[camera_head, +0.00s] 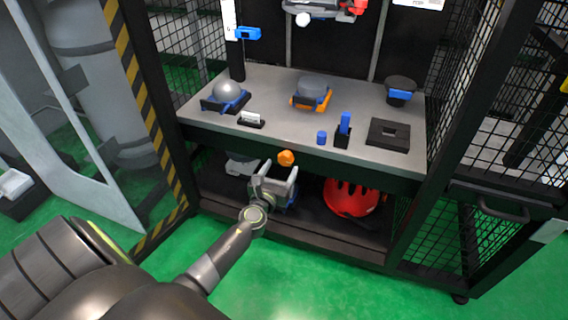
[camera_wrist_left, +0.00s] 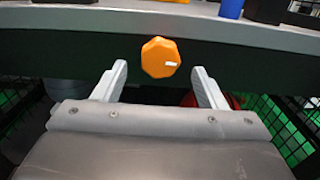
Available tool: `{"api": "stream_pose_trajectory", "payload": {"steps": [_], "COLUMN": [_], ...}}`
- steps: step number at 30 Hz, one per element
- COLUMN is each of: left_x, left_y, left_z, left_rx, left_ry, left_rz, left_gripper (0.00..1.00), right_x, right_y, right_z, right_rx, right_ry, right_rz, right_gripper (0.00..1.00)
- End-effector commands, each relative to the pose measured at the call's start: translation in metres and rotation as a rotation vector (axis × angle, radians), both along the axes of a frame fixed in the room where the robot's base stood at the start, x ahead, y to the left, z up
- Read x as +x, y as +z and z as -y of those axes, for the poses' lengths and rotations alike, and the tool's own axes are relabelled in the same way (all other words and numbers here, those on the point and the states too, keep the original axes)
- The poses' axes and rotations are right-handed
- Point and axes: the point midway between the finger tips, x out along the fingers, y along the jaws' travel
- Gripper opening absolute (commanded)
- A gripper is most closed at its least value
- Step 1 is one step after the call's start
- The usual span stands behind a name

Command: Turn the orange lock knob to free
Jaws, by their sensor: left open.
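The orange lock knob (camera_head: 286,158) is on the dark front edge of the bench, near its middle. In the left wrist view the knob (camera_wrist_left: 160,57) is an orange many-sided disc with a small white mark at its right of centre. My left gripper (camera_head: 274,174) is open just below and in front of the knob. In the left wrist view its two fingers (camera_wrist_left: 161,78) stand apart, one on each side of the knob and a little lower. The fingers do not appear to touch it. My right gripper is not in view.
The grey bench top (camera_head: 300,128) above holds several items, including a silver ball (camera_head: 228,90), a blue cylinder (camera_head: 322,137) and a black square block (camera_head: 388,134). A red helmet (camera_head: 350,197) sits on the lower shelf. Mesh panels (camera_head: 440,230) close the right side.

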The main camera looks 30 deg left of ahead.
Motion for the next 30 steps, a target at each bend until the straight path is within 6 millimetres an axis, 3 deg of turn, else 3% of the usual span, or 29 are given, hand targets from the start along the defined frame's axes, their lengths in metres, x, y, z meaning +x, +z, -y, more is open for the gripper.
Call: {"api": "stream_pose_trajectory", "payload": {"steps": [7, 19, 30], "left_x": [0.03, 0.036, 0.036], "left_y": [-0.001, 0.0, 0.0], "left_z": [-0.007, -0.009, -0.009], "left_rx": [0.0, 0.0, 0.0], "left_ry": [0.0, 0.0, 0.0], "left_rz": [0.0, 0.0, 0.0], "left_gripper": [0.65, 0.65, 0.23], "right_x": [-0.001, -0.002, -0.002], "right_y": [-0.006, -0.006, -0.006], "right_z": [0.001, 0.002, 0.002], "right_rx": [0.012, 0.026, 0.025], "right_ry": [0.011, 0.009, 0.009], "right_rz": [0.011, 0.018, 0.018], "right_gripper": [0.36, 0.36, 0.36]}}
